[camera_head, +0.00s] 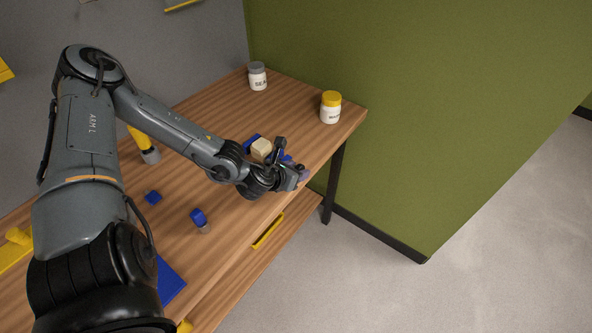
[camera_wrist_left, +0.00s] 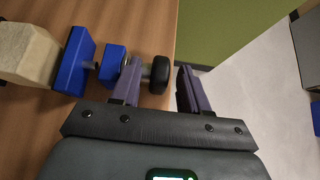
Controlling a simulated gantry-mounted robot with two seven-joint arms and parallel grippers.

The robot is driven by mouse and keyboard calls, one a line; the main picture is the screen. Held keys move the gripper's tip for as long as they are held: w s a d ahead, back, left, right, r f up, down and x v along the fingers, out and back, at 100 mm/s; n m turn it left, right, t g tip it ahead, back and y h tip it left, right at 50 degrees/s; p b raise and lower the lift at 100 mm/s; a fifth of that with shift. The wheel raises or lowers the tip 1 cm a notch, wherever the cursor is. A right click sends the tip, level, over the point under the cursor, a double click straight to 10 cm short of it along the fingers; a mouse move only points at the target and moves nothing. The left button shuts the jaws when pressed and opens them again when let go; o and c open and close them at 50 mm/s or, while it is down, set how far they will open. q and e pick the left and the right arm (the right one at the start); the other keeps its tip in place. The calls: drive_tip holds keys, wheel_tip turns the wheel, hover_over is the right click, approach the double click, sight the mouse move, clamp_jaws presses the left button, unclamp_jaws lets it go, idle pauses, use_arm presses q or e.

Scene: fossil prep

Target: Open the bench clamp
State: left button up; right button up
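The bench clamp has blue jaws, seen in the wrist view as a near blue jaw (camera_wrist_left: 74,62), with a pale block (camera_wrist_left: 25,52) against it. In the head view the block (camera_head: 262,148) and part of the blue clamp (camera_head: 251,142) show at the bench's front edge; my left arm hides the rest. A metal screw runs through the blue parts to a black knob (camera_wrist_left: 159,75). My left gripper (camera_wrist_left: 160,68) is open with the knob between its purple fingers. One finger is close by the knob's clamp side; a gap separates the other finger from it. My right gripper is not in view.
The wooden bench (camera_head: 290,97) holds a grey-lidded jar (camera_head: 257,77) and a yellow-lidded jar (camera_head: 330,107) at its far end. A small blue-topped vial (camera_head: 200,221) and a blue block (camera_head: 153,197) are nearer. A green wall (camera_head: 430,110) stands beyond.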

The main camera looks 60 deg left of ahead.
use_arm(q)
drive_tip(key=shift+s+d+r, duration=0.1)
drive_tip(key=shift+s+r, duration=0.15)
drive_tip(key=shift+s, duration=0.1)
drive_tip(key=v, duration=0.5)
drive_tip(key=shift+r, duration=0.25)
drive_tip(key=p+v, duration=0.3)
drive_tip(key=shift+d, duration=0.15)
drive_tip(key=shift+s+d+r+p, duration=0.15)
drive_tip(key=shift+s+r+p, duration=0.1)
drive_tip(key=shift+p, duration=0.6)
drive_tip(key=shift+s+r+p, duration=0.1)
drive_tip(key=shift+s+p, duration=0.3)
drive_tip(key=shift+p, duration=0.15)
